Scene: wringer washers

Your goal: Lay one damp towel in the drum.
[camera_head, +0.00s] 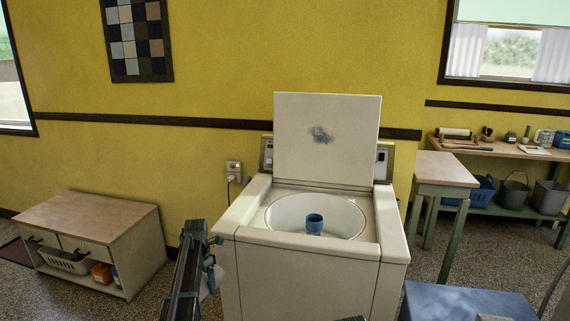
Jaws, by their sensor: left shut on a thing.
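The white washer (310,262) stands in the middle with its lid (327,135) raised. Its round drum (345,217) is open, with a blue-topped agitator (314,223) at its centre. No towel shows in the visible part of the drum; its near inside is hidden by the front rim. My left gripper (211,272) is at the washer's left front corner, outside the drum and below the top edge. It is shut on a small pale cloth-like thing (205,288), partly hidden by my arm; I cannot tell for sure that it is a towel.
A low wooden-topped cabinet (88,220) with a basket beneath stands at left. A small wooden table (446,170) stands right of the washer. Behind it, a shelf bench (500,150) holds several jars and buckets. A blue surface (460,303) fills the lower right. The raised lid closes off the washer's back.

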